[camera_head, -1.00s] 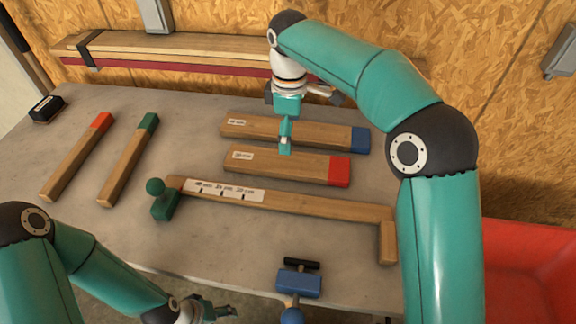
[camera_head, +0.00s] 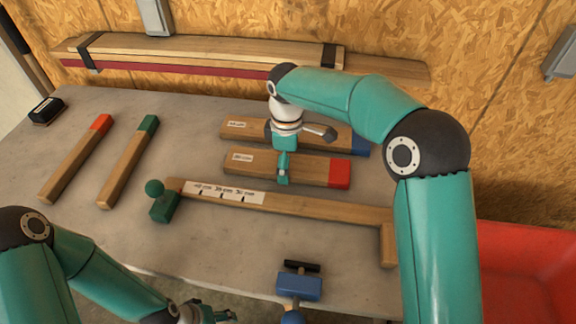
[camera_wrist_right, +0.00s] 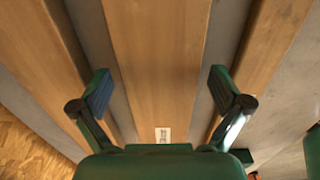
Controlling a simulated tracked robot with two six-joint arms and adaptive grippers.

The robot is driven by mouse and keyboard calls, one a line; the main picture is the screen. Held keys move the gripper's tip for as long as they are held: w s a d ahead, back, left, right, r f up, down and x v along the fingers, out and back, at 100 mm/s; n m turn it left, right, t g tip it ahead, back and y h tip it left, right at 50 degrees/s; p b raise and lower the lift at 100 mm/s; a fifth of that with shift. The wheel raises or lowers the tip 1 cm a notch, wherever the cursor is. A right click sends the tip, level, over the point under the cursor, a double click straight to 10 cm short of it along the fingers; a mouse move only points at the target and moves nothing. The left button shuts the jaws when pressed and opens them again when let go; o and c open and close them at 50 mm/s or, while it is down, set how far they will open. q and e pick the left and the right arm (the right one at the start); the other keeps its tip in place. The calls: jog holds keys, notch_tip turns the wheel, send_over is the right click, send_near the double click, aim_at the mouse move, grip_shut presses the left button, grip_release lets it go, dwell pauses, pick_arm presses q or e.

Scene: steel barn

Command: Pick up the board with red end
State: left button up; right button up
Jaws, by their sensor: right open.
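A wooden board with a red end (camera_head: 312,171) lies flat in the middle of the bench, its paper label towards the left. A second red-ended board (camera_head: 72,165) lies slanted at the left. My right gripper (camera_head: 283,180) is over the middle red-ended board. In the right wrist view it is open, with its fingers on either side of a board (camera_wrist_right: 157,50) that fits this one; its red end is out of that view. I cannot tell whether the fingers touch it. My left gripper (camera_head: 215,313) is low at the front edge, partly cut off, its jaws unclear.
A blue-ended board (camera_head: 245,129) lies just behind, partly hidden by my right arm. A green-ended board (camera_head: 125,168) lies at left. A marked wooden gauge (camera_head: 320,209) with a green knob lies in front. A blue clamp (camera_head: 299,286) sits at the front edge; a red bin (camera_head: 525,270) stands right.

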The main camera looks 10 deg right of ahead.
jog(key=c, duration=1.2)
jog(key=shift+c, duration=0.4)
jog(key=shift+r, duration=0.1)
